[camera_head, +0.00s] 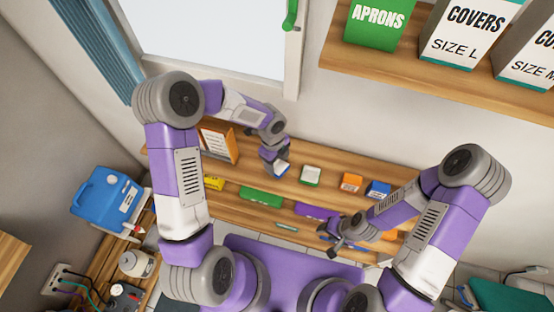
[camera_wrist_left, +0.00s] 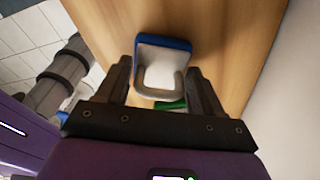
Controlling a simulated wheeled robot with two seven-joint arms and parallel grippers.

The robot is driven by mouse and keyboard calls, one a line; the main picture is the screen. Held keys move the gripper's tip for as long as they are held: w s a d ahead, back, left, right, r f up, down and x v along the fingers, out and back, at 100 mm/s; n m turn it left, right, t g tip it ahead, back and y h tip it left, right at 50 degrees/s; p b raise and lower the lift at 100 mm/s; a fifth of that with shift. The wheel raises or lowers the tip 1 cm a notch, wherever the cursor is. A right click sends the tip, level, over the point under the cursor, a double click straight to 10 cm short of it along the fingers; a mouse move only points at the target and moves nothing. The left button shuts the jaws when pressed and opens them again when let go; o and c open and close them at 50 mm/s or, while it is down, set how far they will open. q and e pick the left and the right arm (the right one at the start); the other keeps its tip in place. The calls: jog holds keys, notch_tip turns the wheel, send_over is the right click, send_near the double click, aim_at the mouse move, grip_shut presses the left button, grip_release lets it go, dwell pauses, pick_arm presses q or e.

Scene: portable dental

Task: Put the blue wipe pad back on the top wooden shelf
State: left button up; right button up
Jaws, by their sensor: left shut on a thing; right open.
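My left gripper (camera_head: 278,166) is shut on the blue wipe pad (camera_head: 282,170), over a wooden surface near the wall. In the left wrist view the pad (camera_wrist_left: 163,43) has a blue edge, a white face and a pale curved handle, and sits between the two fingers. Whether it touches the wood cannot be told. A wooden shelf (camera_head: 335,65) at the top right carries large boxes. A lower wooden shelf (camera_head: 330,182) runs along the wall with small boxes. My right gripper (camera_head: 333,238) is open and empty at the shelf's front.
A green-and-white box (camera_head: 311,175), an orange box (camera_head: 351,182) and a blue box (camera_head: 378,189) stand right of the held pad. An orange box with a white label (camera_head: 218,143) stands to its left. Green (camera_head: 262,198) and purple (camera_head: 315,211) items lie in front.

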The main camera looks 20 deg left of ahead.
pick_arm(q)
jog(key=shift+w, duration=0.1)
jog(key=shift+f, duration=0.1)
jog(key=o, duration=1)
jog(key=shift+r, duration=0.4)
notch_tip(320, 180, up, 12)
jog(key=a, duration=0.1)
jog(key=shift+w+a+f, duration=0.15)
jog(key=shift+w+f, duration=0.05)
jog(key=shift+f, duration=0.05)
